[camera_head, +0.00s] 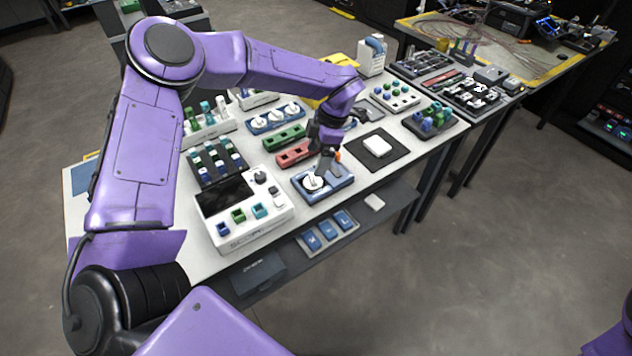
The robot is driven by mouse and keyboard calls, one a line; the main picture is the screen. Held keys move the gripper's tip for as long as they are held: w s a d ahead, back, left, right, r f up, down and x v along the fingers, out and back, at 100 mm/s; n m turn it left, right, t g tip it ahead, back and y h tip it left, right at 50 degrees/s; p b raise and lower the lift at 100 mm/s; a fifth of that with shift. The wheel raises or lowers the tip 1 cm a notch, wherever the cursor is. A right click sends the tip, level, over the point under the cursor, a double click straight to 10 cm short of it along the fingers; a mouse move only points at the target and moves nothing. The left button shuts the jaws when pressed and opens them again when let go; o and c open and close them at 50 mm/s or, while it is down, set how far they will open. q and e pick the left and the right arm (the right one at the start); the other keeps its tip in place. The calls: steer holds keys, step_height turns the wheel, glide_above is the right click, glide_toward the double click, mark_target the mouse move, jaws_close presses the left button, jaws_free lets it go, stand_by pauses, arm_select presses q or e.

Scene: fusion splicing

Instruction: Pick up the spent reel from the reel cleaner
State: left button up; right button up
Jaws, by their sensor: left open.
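The reel cleaner (341,187) looks like a blue, tray-like unit near the front edge of the white table. A white reel (312,183) sits in its left part, and I take it for the spent reel. My right gripper is out of view.
A white scope box (270,223) stands close on the left of the cleaner. A red block (294,155) and a green block (284,138) lie behind it. A dark mat with a white box (377,146) lies to the right. A lower shelf holds blue trays (327,230).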

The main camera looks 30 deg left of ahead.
mark_target(313, 181)
arm_select(q)
steer(key=x, duration=0.2)
steer(key=w+p+x, duration=0.1)
steer(key=x, duration=0.2)
steer(key=p+x, duration=0.1)
steer(key=x, duration=0.1)
steer(key=shift+w+d+f, duration=0.1)
steer(key=shift+d+f, duration=0.15)
steer(key=shift+f, duration=0.1)
steer(key=shift+a+f, duration=0.1)
steer(key=shift+f, duration=0.1)
steer(key=c, duration=1.1)
